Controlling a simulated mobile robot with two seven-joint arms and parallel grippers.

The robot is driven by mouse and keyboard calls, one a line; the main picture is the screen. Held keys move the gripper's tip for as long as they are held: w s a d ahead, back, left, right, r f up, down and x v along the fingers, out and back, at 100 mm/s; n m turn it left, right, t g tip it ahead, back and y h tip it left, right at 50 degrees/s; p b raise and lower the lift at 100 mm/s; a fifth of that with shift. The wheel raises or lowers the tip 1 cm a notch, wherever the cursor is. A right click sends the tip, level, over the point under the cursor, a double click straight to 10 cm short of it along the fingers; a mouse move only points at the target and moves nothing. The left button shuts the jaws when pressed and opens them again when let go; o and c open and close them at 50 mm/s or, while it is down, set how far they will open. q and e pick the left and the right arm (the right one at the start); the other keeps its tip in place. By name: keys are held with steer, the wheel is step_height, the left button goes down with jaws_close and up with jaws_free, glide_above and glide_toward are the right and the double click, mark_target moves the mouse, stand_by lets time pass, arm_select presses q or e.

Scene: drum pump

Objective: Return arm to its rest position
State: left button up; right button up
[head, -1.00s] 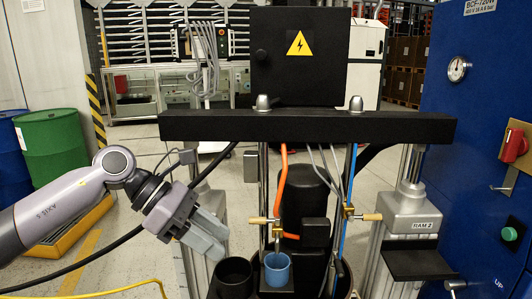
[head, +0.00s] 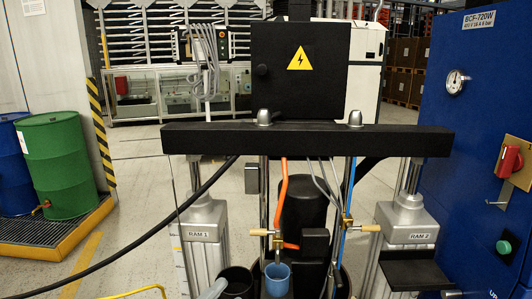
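Only a small grey piece, apparently a fingertip of my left gripper (head: 213,289), shows at the bottom edge, just left of the black cup (head: 237,281). The rest of that gripper and its arm are out of view, so its opening is hidden. My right gripper is not in view. The drum pump stands in the middle, with a black crossbeam (head: 310,140) on two rams. A blue cup (head: 277,278) sits below the left brass valve (head: 276,238). Another brass valve (head: 347,228) with a wooden handle is to the right.
The black electrical box (head: 299,65) stands above the beam. The blue cabinet (head: 475,130) with a red switch and green button is at right. A green drum (head: 58,165) stands on a yellow-edged pallet at left. A black cable crosses the clear floor at left.

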arm_select(q)
steer(key=s+a+f+n+g+y, duration=0.2)
steer(key=s+a+f+n+y, duration=0.1)
steer(key=s+a+f+n, duration=0.1)
steer(key=s+a+f+n+g+y+p, duration=0.1)
steer(key=s+a+f+n+g+y, duration=0.1)
steer(key=s+a+f+n+y, duration=0.2)
steer(key=s+a+f+n+g+y, duration=0.2)
steer(key=s+a+f+n+y, duration=0.2)
steer(key=s+f+n, duration=0.5)
step_height(320, 180, down, 5)
steer(key=shift+s+a+r, duration=0.1)
steer(key=shift+s+a, duration=0.15)
steer(key=shift+s, duration=0.1)
steer(key=shift+a+n, duration=0.1)
steer(key=shift+n, duration=0.2)
